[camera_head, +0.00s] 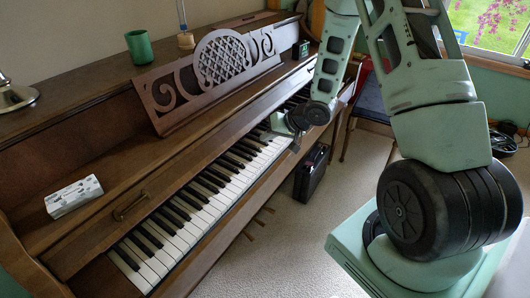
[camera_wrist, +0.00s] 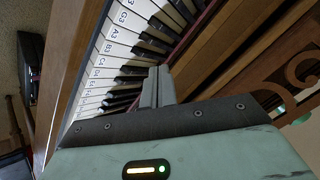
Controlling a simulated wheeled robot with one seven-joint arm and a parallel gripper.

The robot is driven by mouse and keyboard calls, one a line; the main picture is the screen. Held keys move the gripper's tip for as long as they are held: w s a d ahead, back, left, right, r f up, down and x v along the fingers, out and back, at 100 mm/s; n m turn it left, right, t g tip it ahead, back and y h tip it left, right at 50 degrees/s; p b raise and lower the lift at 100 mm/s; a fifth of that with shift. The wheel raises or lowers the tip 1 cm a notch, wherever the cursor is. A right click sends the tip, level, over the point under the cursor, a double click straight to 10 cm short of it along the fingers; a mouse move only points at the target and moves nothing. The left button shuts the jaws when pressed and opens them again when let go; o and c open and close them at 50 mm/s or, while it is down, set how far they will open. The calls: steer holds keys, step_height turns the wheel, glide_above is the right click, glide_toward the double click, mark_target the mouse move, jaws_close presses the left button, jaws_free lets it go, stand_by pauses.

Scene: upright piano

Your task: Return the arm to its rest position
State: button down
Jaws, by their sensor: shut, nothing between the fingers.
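My gripper (camera_head: 291,143) is at the right part of the piano keyboard (camera_head: 190,215), over or close to the keys. In the wrist view my gripper's fingers (camera_wrist: 157,86) are shut together with nothing between them. Their tips lie in front of the black and white keys (camera_wrist: 125,60), which carry letter labels. I cannot tell whether the fingertips touch a key. My arm (camera_head: 335,55) reaches from the base at the right, up and over to the keyboard.
The wooden piano (camera_head: 85,130) fills the left, with a carved music stand (camera_head: 215,70) on it. A green cup (camera_head: 139,46) and a white box (camera_head: 74,196) rest on the piano. A black case (camera_head: 311,172) stands on the carpet below. Open carpet (camera_head: 290,250) lies in front.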

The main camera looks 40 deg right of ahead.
stand_by(0.6)
steer(key=s+a+r+n+g+h+p, duration=0.1)
steer(key=s+a+r+n+g+p, duration=0.15)
steer(key=a+r, duration=0.45)
steer(key=s+a+r+n+g+h+p, duration=0.1)
steer(key=s+a+r+n, duration=0.15)
steer(key=a+r, duration=0.5)
steer(key=s+a+r+n+g+p, duration=0.1)
steer(key=s+a+r+n, duration=0.1)
steer(key=s+a, duration=0.2)
steer(key=s+a+r+n+g+p, duration=0.1)
steer(key=s+a+r+n+g, duration=0.1)
steer(key=s, duration=0.9)
steer(key=s+a+r+n+g+h, duration=0.1)
steer(key=s+a+r+n, duration=0.1)
steer(key=s+a+r, duration=0.2)
steer(key=s+a, duration=0.2)
steer(key=s, duration=0.2)
steer(key=shift+p, duration=0.4)
steer(key=shift+s, duration=0.1)
